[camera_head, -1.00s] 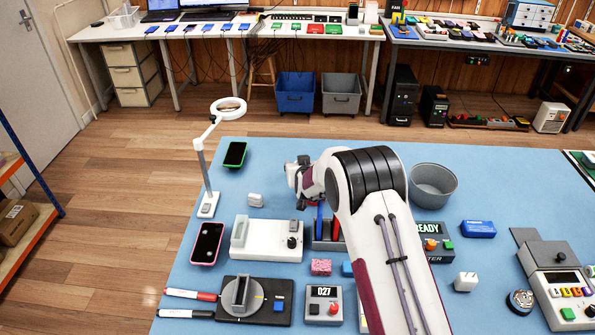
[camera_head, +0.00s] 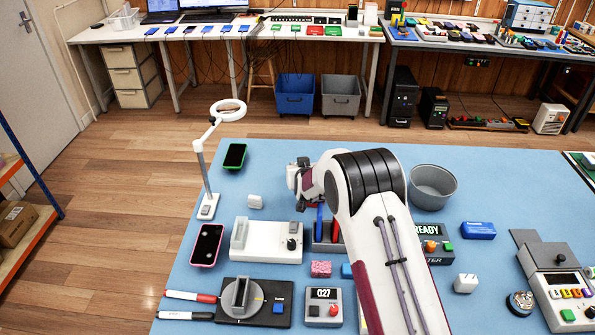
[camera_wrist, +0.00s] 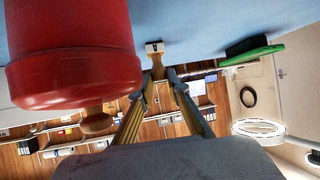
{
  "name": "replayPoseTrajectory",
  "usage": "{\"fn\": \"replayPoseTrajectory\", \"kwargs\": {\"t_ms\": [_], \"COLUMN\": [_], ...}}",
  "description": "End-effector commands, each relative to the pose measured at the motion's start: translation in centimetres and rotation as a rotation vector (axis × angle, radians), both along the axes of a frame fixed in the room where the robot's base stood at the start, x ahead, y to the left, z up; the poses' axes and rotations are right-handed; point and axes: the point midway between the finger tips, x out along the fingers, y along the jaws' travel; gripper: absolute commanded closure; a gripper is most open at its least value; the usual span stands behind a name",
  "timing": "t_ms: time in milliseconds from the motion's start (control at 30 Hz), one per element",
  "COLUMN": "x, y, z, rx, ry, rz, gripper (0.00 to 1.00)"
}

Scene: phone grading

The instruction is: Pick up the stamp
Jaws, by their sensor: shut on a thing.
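The stamp (camera_wrist: 156,58) shows in the wrist view as a small piece with a pale, dark-marked head and a brown neck. My gripper (camera_wrist: 160,80) has its two fingertips closed around the brown neck, with the pale head beyond them. Blue table surface lies behind the head; I cannot tell if they touch. In the head view my gripper (camera_head: 298,178) is above the blue table, left of my arm's large joint. The fingertips and stamp cannot be made out there.
A large red round object (camera_wrist: 72,55) fills the wrist view's left. A white device (camera_head: 262,241) and slotted rack (camera_head: 325,243) stand below my gripper in the head view. A white block (camera_head: 255,201), green phone (camera_head: 235,156) and ring lamp (camera_head: 228,110) are left; a grey bowl (camera_head: 432,187) is right.

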Motion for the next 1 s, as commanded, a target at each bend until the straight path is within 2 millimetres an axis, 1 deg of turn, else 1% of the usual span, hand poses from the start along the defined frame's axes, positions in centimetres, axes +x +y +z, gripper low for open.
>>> {"fn": "replayPoseTrajectory", "kwargs": {"t_ms": [167, 367, 467, 800, 1000], "x": [0.0, 0.1, 0.1, 0.1, 0.1], "y": [0.0, 0.0, 0.0, 0.0, 0.0], "z": [0.3, 1.6, 2.7, 7.5, 9.4], "rx": [0.0, 0.001, 0.002, 0.001, 0.001], "ry": [-0.001, -0.003, -0.003, -0.003, -0.003], "rz": [0.0, 0.0, -0.001, 0.0, 0.0], "gripper": [0.98, 0.98, 0.98, 0.98, 0.98]}}
